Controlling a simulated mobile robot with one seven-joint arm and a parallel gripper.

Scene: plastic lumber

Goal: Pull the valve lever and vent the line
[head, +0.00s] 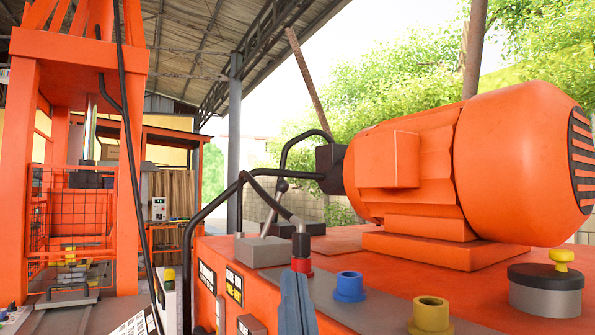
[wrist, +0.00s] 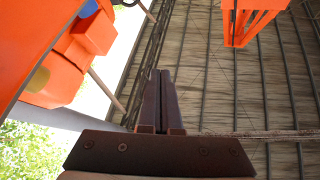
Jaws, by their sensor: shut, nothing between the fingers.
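A slim grey lever (head: 273,210) with a round knob leans to the right from a grey block (head: 262,251) on the orange power unit, in the head view. It looks like the valve lever. Black pipes pass close behind and beside it. My gripper (head: 292,277) appears as a blue-grey pair of fingers pointing up at the bottom middle, in front of the red-collared fitting (head: 302,265) and below the lever. In the wrist view my gripper (wrist: 160,73) shows its dark fingers together and empty, pointing toward the roof. The lever is not seen there.
A large orange motor (head: 400,170) stands on the unit at right. Blue (head: 349,288) and yellow (head: 431,316) ports and a yellow-knobbed cap (head: 545,289) sit in front. An orange press frame (head: 133,130) stands at left.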

